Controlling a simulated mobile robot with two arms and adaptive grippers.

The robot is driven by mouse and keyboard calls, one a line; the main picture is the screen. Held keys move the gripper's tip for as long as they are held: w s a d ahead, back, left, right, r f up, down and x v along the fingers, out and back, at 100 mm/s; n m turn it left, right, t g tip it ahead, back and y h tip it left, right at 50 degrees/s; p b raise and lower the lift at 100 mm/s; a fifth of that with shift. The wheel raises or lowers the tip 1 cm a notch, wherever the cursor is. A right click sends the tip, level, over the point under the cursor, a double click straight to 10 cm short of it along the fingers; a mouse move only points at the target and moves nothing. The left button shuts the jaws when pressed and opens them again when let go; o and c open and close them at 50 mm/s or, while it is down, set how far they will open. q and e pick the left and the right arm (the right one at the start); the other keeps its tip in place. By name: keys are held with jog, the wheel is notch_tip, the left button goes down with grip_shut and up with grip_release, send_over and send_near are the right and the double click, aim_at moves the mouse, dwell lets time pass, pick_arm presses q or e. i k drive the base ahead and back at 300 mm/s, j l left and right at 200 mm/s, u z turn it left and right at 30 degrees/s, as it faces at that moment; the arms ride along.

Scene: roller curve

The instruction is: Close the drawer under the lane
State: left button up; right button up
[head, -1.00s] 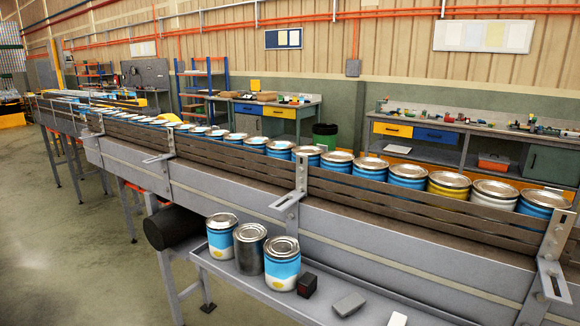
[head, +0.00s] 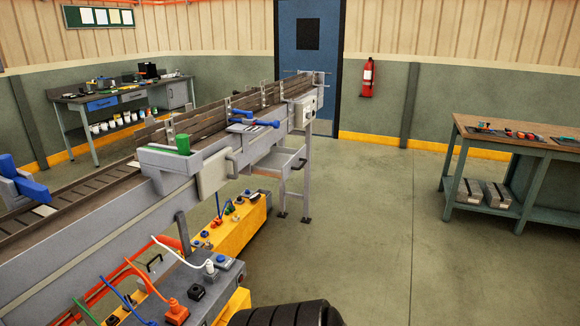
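The lane (head: 75,245) is a grey conveyor running from the lower left to the back centre. Under its far part, a shallow grey drawer (head: 283,166) sticks out to the right, near the support legs. It looks pulled open; its inside is small and hard to make out. Neither of my grippers is in view.
A yellow cabinet (head: 232,230) and a grey bench with plugs and cables (head: 160,300) stand beside the lane. A black ribbed object (head: 285,314), unclear what, is at the bottom edge. A workbench (head: 500,135) stands right. The floor (head: 370,220) between is clear.

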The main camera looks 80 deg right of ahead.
aim_at(280, 162)
jog(key=z, duration=2.8)
